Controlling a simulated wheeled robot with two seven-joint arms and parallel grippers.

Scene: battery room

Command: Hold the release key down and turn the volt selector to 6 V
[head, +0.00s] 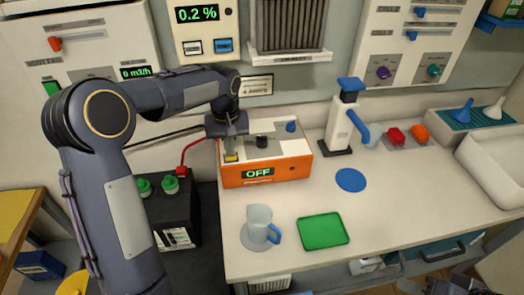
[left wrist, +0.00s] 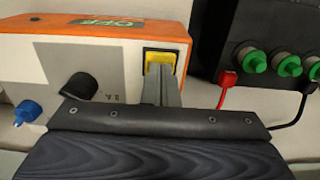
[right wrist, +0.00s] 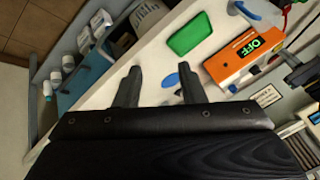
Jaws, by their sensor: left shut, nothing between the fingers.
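The orange and white charger (head: 297,168) stands on the bench, its green display reading OFF. A yellow key (head: 231,157) sits at the left of its top; in the left wrist view the yellow key (left wrist: 161,58) has a dark frame. A black knob (head: 262,141) is in the middle, also in the left wrist view (left wrist: 80,87); its markings are too small to read. A blue knob (head: 291,126) is to its right. My left gripper (head: 231,150) is shut and empty, its tips at the yellow key, seemingly touching it. My right gripper (right wrist: 157,75) is open and empty, away from the charger.
A black battery (head: 177,215) with green caps stands left of the charger, a red cable (head: 186,157) beside it. A jug (head: 258,225), green tray (head: 323,230) and blue disc (head: 350,180) lie in front. A white stand (head: 342,125) is close on the right.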

